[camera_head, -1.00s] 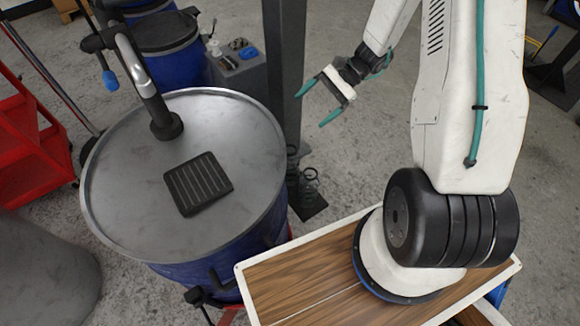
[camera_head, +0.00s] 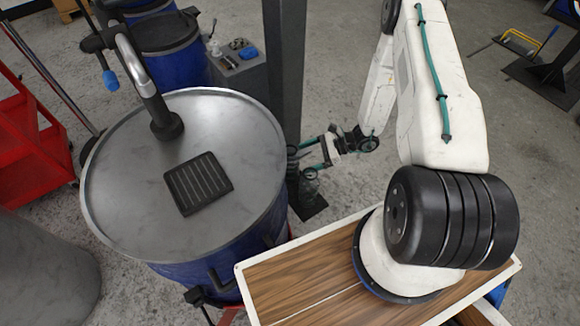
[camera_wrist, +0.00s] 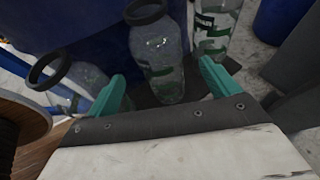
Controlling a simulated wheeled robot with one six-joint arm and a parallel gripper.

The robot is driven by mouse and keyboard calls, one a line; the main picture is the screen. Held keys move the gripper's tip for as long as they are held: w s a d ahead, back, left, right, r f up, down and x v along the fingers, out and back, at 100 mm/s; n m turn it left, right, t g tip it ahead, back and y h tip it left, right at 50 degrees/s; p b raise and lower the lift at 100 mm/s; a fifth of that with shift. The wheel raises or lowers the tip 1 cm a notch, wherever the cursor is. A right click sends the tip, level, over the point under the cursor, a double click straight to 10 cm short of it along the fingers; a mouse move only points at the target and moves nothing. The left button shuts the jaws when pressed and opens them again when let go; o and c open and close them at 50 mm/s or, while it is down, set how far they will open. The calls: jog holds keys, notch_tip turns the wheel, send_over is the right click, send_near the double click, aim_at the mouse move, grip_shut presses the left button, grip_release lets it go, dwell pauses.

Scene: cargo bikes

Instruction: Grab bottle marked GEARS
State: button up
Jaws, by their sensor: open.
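Three clear bottles with dark ring tops show in the wrist view. The middle bottle (camera_wrist: 162,62) appears between the teal fingers of my gripper (camera_wrist: 163,86). The right bottle (camera_wrist: 212,32) has green and white label marks and stands behind the right finger. The left bottle (camera_wrist: 88,78) lies outside the left finger and is partly hidden by it. I cannot read GEARS on any label. In the head view my gripper (camera_head: 303,161) is open and empty beside the grey post, above the dark plate where the bottles stand.
A blue drum with a metal lid (camera_head: 240,125) stands left of my gripper, with a black ribbed pad (camera_head: 198,183) on it. A grey post (camera_head: 285,75) rises close by. A red cart (camera_head: 30,135) is at far left.

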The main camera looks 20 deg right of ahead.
aim_at(290, 163)
jog(key=x, duration=0.7)
jog(key=c, duration=1.1)
